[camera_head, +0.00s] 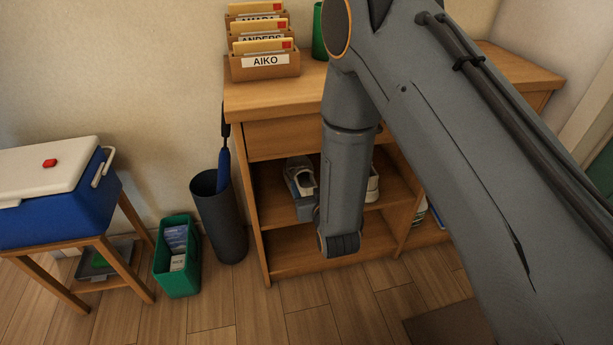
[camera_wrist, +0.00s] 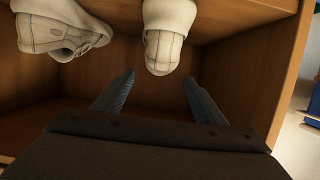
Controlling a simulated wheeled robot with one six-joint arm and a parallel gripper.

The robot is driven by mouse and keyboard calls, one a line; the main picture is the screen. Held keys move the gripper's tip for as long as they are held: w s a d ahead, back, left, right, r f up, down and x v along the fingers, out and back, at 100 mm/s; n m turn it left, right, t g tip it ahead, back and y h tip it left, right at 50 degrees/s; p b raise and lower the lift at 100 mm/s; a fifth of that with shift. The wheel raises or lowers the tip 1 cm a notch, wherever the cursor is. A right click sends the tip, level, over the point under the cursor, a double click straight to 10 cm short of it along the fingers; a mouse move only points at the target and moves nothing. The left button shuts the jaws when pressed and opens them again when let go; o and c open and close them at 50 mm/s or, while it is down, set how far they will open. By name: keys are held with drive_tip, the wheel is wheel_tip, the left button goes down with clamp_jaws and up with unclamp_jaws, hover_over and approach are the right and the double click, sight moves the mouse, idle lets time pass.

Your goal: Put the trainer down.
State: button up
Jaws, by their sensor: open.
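Two pale trainers are in the open cabinet's upper compartment. In the head view, the left trainer (camera_head: 300,178) is partly covered by my arm, and only a bit of the right trainer (camera_head: 373,186) shows. In the wrist view, one trainer (camera_wrist: 166,45) is at the top centre with its rounded end towards me, and another trainer (camera_wrist: 62,36) lies to its left, cut by the frame edge. My gripper (camera_wrist: 158,95) is open and empty. Its fingers are spread below the centre trainer in the picture, apart from it. My arm hides much of the gripper in the head view.
The wooden cabinet (camera_head: 262,215) has side walls and shelves close around my gripper. Letter holders (camera_head: 265,62) stand on its top. To the left are a dark umbrella bin (camera_head: 222,228), a green bin (camera_head: 178,275) and a blue cooler (camera_head: 60,205) on a stand. Some floor (camera_head: 320,310) is clear.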

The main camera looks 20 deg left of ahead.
drive_tip(key=shift+v, duration=0.85)
drive_tip(key=s+d+r+m+g+h, duration=0.2)
drive_tip(key=d+r+g+h, duration=0.3)
drive_tip(key=d+r, duration=0.75)
drive_tip(key=s+d+r+g, duration=0.2)
drive_tip(key=s+d+r, duration=0.2)
drive_tip(key=s, duration=0.4)
drive_tip(key=s+d+r+g+h, duration=0.1)
drive_tip(key=s+d+r+g, duration=0.2)
drive_tip(key=s+d, duration=0.3)
drive_tip(key=s+d+r+m+g+h, duration=0.1)
drive_tip(key=s+d+r+g, duration=0.1)
drive_tip(key=s+d+r, duration=0.3)
drive_tip(key=s, duration=0.4)
drive_tip(key=shift+s+d+r, duration=0.3)
drive_tip(key=shift+d, duration=0.1)
